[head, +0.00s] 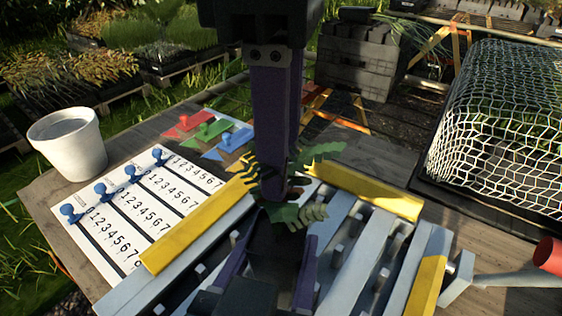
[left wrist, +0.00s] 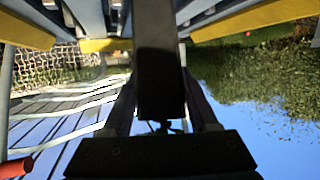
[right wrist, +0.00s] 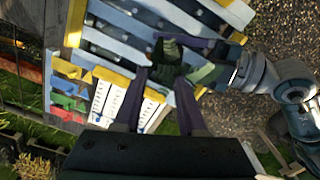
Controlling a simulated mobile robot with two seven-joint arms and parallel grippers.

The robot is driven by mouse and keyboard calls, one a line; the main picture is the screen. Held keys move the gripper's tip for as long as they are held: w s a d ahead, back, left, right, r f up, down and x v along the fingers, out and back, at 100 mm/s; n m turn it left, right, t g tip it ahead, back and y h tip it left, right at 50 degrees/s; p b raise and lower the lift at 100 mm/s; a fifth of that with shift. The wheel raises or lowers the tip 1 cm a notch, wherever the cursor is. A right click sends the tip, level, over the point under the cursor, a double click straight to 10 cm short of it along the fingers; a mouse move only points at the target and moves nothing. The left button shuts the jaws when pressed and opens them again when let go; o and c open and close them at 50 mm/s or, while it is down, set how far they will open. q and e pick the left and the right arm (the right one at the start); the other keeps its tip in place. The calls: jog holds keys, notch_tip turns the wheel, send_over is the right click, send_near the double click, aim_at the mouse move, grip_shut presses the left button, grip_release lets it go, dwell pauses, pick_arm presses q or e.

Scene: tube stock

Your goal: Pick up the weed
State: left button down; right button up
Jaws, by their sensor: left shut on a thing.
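Green fern-like leaves (head: 318,153), which may be the weed, rise from the top of a dark tube (head: 272,243); I cannot tell weed from other plant. My left gripper (head: 277,238) is shut on the tube, which also shows between its fingers in the left wrist view (left wrist: 158,70). My right gripper (head: 272,190) reaches down from above, its fingers in front of the leaves and hiding part of them. In the right wrist view its fingers stand apart, with the leaves (right wrist: 167,50) just beyond the tips. It looks empty.
A slatted grey rack with yellow rails (head: 205,228) lies under the grippers. A white numbered board (head: 130,215) with blue pegs lies at left, near a white bucket (head: 68,145). A wire-mesh frame (head: 500,120) stands at right. A red-ended tool (head: 547,257) is at lower right.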

aim_at(282, 220)
notch_tip(282, 220, down, 5)
jog(key=shift+w+r, duration=0.15)
jog(key=shift+c, duration=0.2)
grip_shut()
dwell(0.4)
